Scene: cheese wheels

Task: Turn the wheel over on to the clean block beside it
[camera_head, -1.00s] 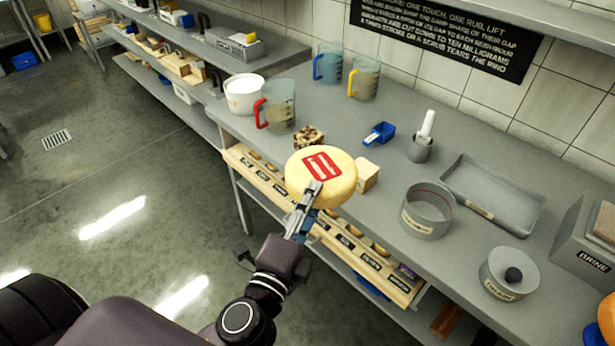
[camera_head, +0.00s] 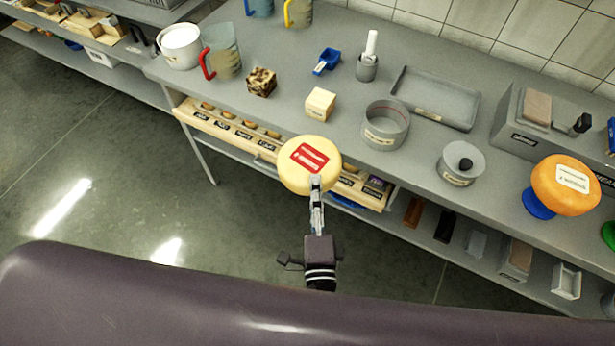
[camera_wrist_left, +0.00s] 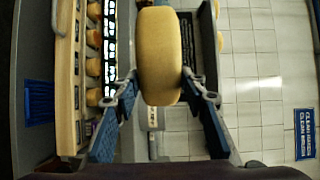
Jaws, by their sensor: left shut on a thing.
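The pale yellow cheese wheel (camera_head: 300,178) has a red label on its upper face. My left gripper (camera_head: 316,190) is shut on its near edge and holds it out in front of the bench's front edge. In the left wrist view the wheel (camera_wrist_left: 160,55) shows edge-on between the two fingers (camera_wrist_left: 160,90). A clean pale wooden block (camera_head: 320,103) stands on the bench, apart from the wheel. A dark, mottled block (camera_head: 261,82) stands to its left. My right gripper is not in view.
On the bench (camera_head: 225,100) are a red-handled jug (camera_head: 222,52), a blue scoop (camera_head: 327,61), a grey ring mould (camera_head: 386,125), a shallow tray (camera_head: 435,98) and a lidded pot (camera_head: 460,163). An orange wheel (camera_head: 565,187) rests on a blue stand at right. A drawer of small cheeses (camera_head: 225,130) runs below.

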